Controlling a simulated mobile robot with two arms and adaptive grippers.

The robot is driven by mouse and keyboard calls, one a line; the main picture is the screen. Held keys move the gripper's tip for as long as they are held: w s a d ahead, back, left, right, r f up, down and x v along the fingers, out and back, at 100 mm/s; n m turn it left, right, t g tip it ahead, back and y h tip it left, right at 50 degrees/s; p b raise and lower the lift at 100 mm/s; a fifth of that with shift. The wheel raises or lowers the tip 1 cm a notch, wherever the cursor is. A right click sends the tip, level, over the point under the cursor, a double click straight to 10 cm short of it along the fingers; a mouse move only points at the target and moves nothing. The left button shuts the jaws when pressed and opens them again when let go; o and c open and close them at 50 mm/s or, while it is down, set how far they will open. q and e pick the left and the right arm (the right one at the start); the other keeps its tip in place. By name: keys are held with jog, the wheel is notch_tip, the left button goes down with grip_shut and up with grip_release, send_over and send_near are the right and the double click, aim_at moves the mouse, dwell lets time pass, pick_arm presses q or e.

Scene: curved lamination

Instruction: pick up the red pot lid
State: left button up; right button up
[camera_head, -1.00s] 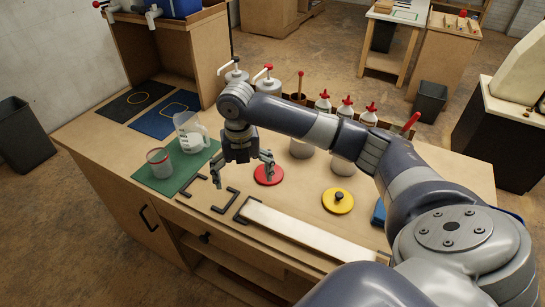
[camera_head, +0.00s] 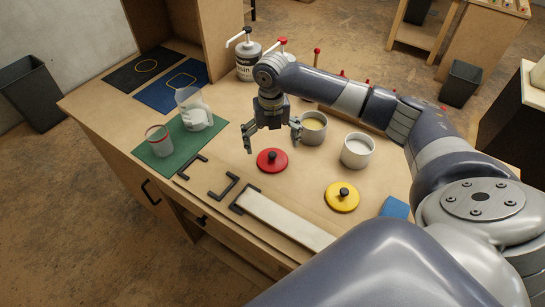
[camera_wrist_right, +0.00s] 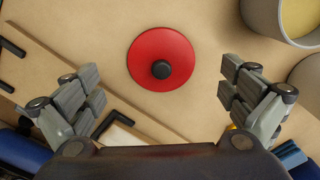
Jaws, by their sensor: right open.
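The red pot lid (camera_head: 272,160), a round disc with a black knob, lies flat on the wooden workbench (camera_head: 300,215). In the right wrist view the lid (camera_wrist_right: 148,52) is beyond the fingertips, between them in left-right position. My right gripper (camera_head: 271,137) is open and empty, pointing down above the lid; its fingers also show wide apart in the wrist view (camera_wrist_right: 160,80). It appears apart from the lid. My left gripper is not in view.
A yellow lid (camera_head: 341,198) lies to the right. A pot with yellow contents (camera_head: 312,128) and one with white contents (camera_head: 357,151) stand behind. A pale strip (camera_head: 285,219) and black brackets lie in front. Cups stand on a green mat (camera_head: 157,171).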

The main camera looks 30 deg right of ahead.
aim_at(273, 153)
notch_tip(273, 153, down, 4)
jog(key=shift+d+r+p, duration=0.1)
jog(key=shift+p, duration=0.55)
jog(key=shift+f, duration=0.45)
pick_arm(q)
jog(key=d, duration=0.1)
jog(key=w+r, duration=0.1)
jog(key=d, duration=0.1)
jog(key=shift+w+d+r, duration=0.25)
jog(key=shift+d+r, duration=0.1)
pick_arm(e)
jog(key=c, duration=0.9)
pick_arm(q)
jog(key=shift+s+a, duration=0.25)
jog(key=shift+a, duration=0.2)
pick_arm(e)
jog(key=shift+s, duration=0.25)
jog(key=c, duration=0.3)
jog(key=shift+f, duration=0.1)
